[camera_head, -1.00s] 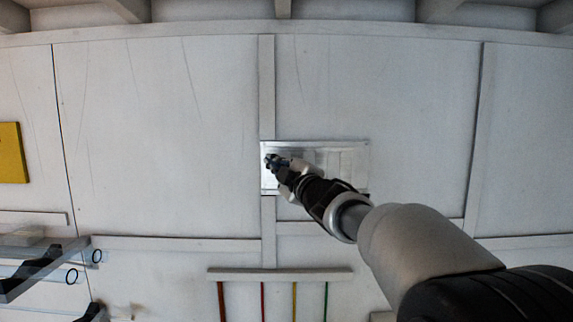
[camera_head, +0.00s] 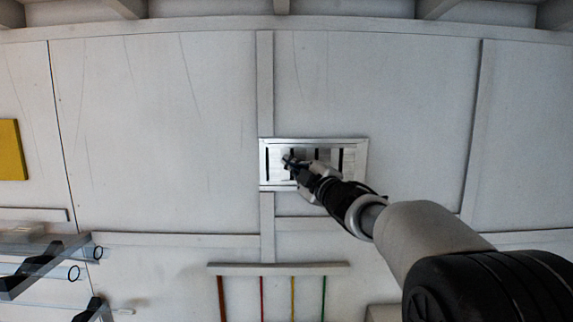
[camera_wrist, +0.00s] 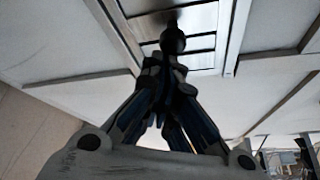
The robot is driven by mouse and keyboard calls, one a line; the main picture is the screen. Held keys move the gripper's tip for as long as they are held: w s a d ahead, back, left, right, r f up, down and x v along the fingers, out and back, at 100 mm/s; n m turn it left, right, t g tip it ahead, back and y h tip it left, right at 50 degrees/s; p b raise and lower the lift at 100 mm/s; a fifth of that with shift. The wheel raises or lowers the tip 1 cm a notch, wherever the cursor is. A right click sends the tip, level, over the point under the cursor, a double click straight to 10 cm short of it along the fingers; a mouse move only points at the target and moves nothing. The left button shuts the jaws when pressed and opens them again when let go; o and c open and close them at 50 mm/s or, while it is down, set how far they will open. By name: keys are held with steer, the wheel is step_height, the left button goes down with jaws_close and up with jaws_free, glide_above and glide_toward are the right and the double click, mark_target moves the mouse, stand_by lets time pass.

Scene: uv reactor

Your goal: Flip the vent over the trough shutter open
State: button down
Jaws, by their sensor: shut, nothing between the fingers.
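The vent (camera_head: 352,146) is a silver rectangular frame on the pale wall, with several upright dark slots showing between light slats. It also shows at the top of the wrist view (camera_wrist: 226,35), where dark gaps run between its slats. My gripper (camera_head: 288,161) is shut and empty, in front of the left half of the vent. In the wrist view my gripper (camera_wrist: 170,62) points at the slats. A dark round piece (camera_wrist: 173,40) sits at the fingertips; I cannot tell whether it is a knob on the shutter or whether the fingers touch it. My arm hides the vent's lower middle.
Below the vent is a pale rail (camera_head: 235,269) with several coloured strips hanging under it. A yellow panel (camera_head: 11,150) is at the far left. A bracketed rack (camera_head: 45,266) juts out at the lower left. The wall around the vent is otherwise clear.

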steer(key=shift+d, duration=1.1)
steer(key=shift+a, duration=0.1)
